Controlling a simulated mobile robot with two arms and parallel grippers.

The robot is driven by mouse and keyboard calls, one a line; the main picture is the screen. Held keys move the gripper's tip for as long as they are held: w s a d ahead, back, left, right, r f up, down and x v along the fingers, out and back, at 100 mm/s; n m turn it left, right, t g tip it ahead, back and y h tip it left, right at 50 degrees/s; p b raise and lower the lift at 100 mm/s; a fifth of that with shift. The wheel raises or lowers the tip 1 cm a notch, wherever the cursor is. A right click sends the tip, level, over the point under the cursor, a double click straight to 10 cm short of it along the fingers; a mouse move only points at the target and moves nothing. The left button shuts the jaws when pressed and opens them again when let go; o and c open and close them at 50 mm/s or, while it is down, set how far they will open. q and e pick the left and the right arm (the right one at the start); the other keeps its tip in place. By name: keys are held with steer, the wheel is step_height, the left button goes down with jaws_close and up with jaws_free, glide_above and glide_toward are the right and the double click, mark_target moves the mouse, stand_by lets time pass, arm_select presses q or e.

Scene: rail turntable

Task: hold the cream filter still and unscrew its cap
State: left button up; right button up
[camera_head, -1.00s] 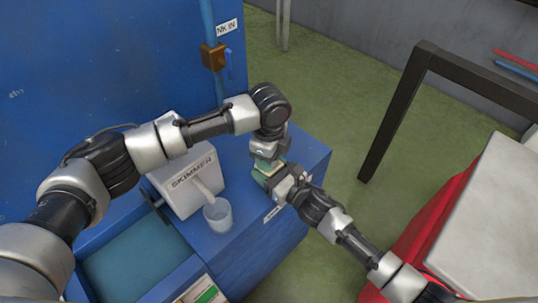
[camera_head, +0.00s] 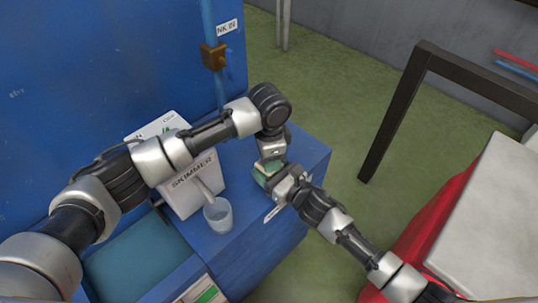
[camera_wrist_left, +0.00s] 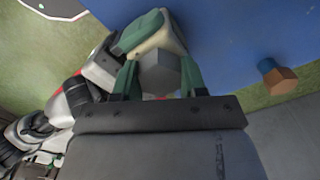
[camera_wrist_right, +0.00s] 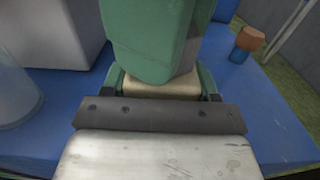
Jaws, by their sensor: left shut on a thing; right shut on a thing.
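The cream filter (camera_wrist_right: 160,88) shows in the right wrist view between the green fingers of my right gripper (camera_wrist_right: 160,80), which is shut on its body. A grey hexagonal cap (camera_wrist_left: 163,74) shows in the left wrist view between the green fingers of my left gripper (camera_wrist_left: 158,82), which is shut on it. In that view part of the cream filter (camera_wrist_left: 152,44) shows behind the cap. In the head view the grippers meet above the blue bench's right end, and hide most of the filter.
The blue bench (camera_head: 250,235) carries a grey-white skimmer box (camera_head: 190,190) and a pale cup (camera_head: 218,214) left of the grippers. A brown-and-blue valve (camera_head: 215,58) is on the pipe behind. A dark frame (camera_head: 395,115) stands to the right over green floor.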

arm_select(q)
steer(key=n, duration=0.6)
stand_by(0.3)
steer(key=n, duration=0.3)
steer(key=shift+s+f, duration=0.1)
steer(key=n, duration=0.3)
steer(key=o, duration=1)
steer(key=shift+o, duration=0.6)
steer(key=shift+r, duration=0.2)
